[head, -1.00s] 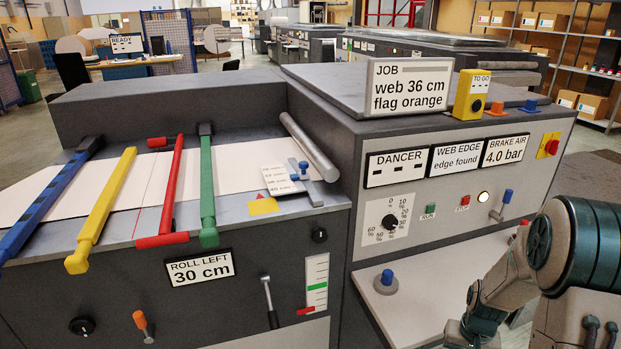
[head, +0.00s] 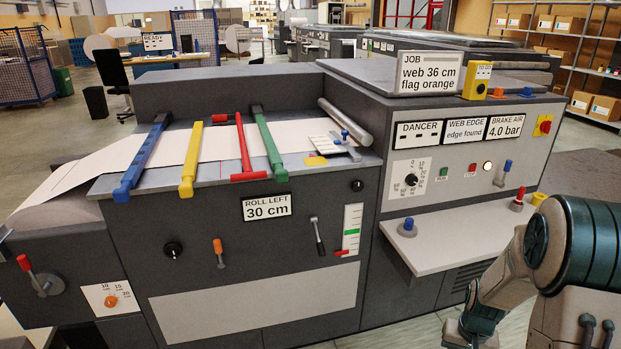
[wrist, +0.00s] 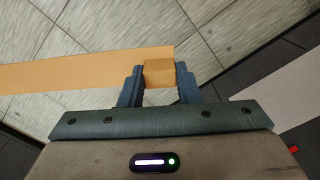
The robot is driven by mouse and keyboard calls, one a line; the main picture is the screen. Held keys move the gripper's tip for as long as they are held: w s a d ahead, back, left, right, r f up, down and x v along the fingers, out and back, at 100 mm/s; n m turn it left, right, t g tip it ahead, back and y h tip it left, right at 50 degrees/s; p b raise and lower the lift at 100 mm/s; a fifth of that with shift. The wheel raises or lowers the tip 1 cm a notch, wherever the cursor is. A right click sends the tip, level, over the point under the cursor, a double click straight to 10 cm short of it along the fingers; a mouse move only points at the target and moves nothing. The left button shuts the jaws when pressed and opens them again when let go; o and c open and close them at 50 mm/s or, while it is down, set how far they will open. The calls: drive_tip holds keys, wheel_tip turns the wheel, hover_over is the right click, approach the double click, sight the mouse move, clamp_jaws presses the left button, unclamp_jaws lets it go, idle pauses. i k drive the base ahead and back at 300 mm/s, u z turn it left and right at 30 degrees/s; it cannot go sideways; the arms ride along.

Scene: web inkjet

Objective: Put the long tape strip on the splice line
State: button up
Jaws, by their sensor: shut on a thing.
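In the wrist view my gripper (wrist: 158,82) is shut on a small orange-tan block (wrist: 158,72). A long flat orange tape strip (wrist: 80,75) runs from the block out of the picture to the left, above the floor. It seems joined to the block. In the head view the pale web (head: 120,150) lies over the machine's table, under the blue, yellow, red and green bars. A thin red line (head: 221,168) crosses the web between the yellow bar (head: 191,165) and the red bar (head: 243,150). My gripper is out of the head view.
A shelf with a blue knob (head: 408,227) juts from the machine's front right. A small yellow piece (head: 316,161) lies by the green bar (head: 268,145). A lever with a red handle (head: 34,275) is at the lower left. Floor is open at the far left.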

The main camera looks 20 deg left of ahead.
sight(220, 142)
drive_tip(key=k, duration=0.15)
drive_tip(key=u, duration=0.8)
